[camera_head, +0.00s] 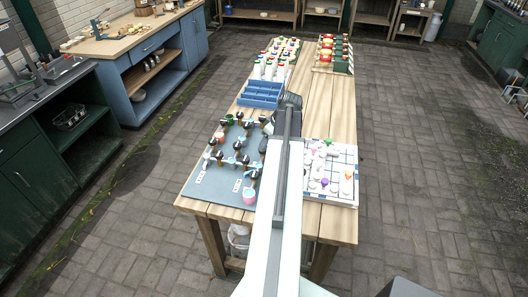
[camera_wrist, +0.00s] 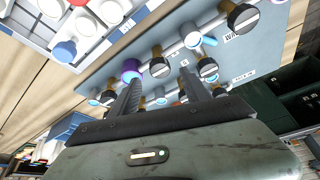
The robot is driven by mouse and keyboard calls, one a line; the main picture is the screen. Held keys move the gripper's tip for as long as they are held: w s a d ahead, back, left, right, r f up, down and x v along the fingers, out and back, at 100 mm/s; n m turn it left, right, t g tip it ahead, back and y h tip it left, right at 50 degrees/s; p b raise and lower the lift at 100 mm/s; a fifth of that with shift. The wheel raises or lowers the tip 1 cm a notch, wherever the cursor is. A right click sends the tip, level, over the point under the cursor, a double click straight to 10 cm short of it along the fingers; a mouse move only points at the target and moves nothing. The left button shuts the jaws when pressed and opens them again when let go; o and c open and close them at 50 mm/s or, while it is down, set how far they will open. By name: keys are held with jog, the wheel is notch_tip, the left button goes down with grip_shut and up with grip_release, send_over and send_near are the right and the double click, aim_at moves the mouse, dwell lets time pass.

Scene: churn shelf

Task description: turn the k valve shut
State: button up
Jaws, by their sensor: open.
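The valve board (camera_head: 212,185) is a grey panel on the near left of the wooden table, with several black-capped brass valves and light-blue fittings. It also fills the upper middle of the wrist view (camera_wrist: 215,62). My gripper (camera_wrist: 158,84) is open and empty, its two fingers apart and pointing at the board. A purple-topped fitting (camera_wrist: 131,70) is near the left fingertip. Which valve is k cannot be read for sure.
A white grid tray (camera_head: 343,193) with pieces on it lies right of my arm. A blue rack (camera_head: 260,94) stands behind the board, with white bottles (camera_head: 270,68) further back. More valves (camera_wrist: 208,69) crowd close to the right finger. A pink cup (camera_head: 249,196) is at the board's front edge.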

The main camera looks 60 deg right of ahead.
jog(key=b+x, duration=0.3)
jog(key=x, duration=0.1)
jog(key=shift+f, duration=0.3)
jog(key=shift+r, duration=0.1)
jog(key=shift+w, duration=0.1)
grip_shut()
